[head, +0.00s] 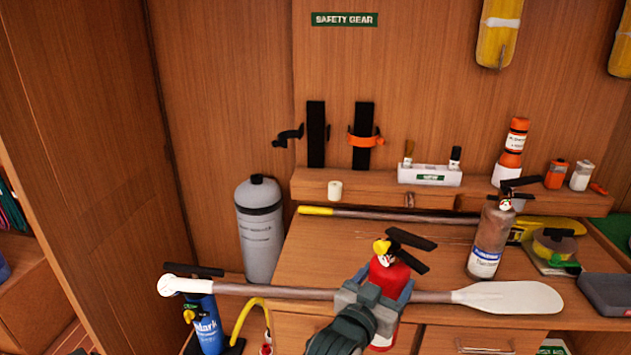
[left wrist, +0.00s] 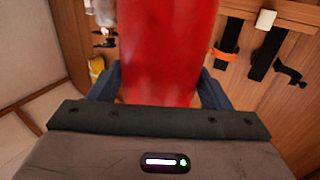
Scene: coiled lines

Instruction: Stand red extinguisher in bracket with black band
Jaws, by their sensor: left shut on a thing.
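The red extinguisher (head: 389,277), with a black lever and a yellow part on top, is upright in the head view at bottom centre. My left gripper (head: 374,292) is shut on its body. In the left wrist view the red body (left wrist: 168,45) fills the space between the fingers (left wrist: 160,88). The bracket with the black band (head: 290,135) is on the back wall above the shelf, its band sticking out to the left. Beside it is a bracket with an orange band (head: 364,139). Both look empty. My right gripper is not in view.
A white-bladed paddle (head: 508,298) crosses level with my gripper. A grey extinguisher (head: 489,235) stands right on the bench, a blue one (head: 207,325) at lower left, a grey cylinder (head: 260,232) left.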

